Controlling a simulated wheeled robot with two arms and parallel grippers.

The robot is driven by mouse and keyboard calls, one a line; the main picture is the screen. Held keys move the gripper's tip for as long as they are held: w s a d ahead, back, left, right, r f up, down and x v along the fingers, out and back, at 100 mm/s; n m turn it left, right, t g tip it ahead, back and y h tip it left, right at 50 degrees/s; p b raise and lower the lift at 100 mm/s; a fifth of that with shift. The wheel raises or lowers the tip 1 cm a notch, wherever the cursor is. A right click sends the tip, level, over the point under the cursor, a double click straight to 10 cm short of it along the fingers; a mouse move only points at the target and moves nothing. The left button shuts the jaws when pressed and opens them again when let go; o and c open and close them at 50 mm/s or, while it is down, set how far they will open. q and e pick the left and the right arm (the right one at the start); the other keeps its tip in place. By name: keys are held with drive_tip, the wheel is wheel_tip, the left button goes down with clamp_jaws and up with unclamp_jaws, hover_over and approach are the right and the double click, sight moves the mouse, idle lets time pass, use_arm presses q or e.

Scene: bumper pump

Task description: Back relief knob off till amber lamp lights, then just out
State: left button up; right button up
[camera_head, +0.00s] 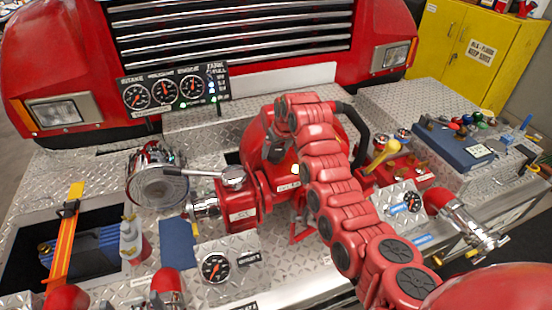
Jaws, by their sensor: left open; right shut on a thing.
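My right arm reaches in from the lower right to the red pump (258,165) in the middle. My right gripper (276,148) is at its far end, over the pump, mostly covered by the arm. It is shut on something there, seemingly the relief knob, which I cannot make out. Two red rounded tips at the bottom left edge look like my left gripper (116,285), open and empty, cut off by the frame. The gauge panel (174,90) stands behind the pump with three dials and small greenish lights.
A yellow-handled lever (383,153) and a gauge (411,202) are right of the arm. A round chrome unit (158,180), a bottle (132,240) and another gauge (215,267) are at left. A blue-topped box (452,146) stands far right.

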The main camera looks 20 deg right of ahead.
sight(276, 150)
drive_tip(key=o, duration=1.2)
drive_tip(key=shift+c, duration=0.2)
drive_tip(key=shift+s+r+b, duration=0.15)
drive_tip(key=shift+r+b, duration=0.2)
drive_tip(key=shift+r, duration=0.25)
drive_tip(key=b+v, duration=0.1)
drive_tip(key=v, duration=0.2)
drive_tip(key=shift+d+r+b, duration=0.1)
drive_tip(key=shift+r+b, duration=0.1)
drive_tip(key=shift+b, duration=0.2)
drive_tip(key=a+v, duration=0.1)
drive_tip(key=v, duration=1.1)
drive_tip(key=shift+s+d+r+b, duration=0.15)
drive_tip(key=shift+d+r+b, duration=0.2)
drive_tip(key=shift+d, duration=0.1)
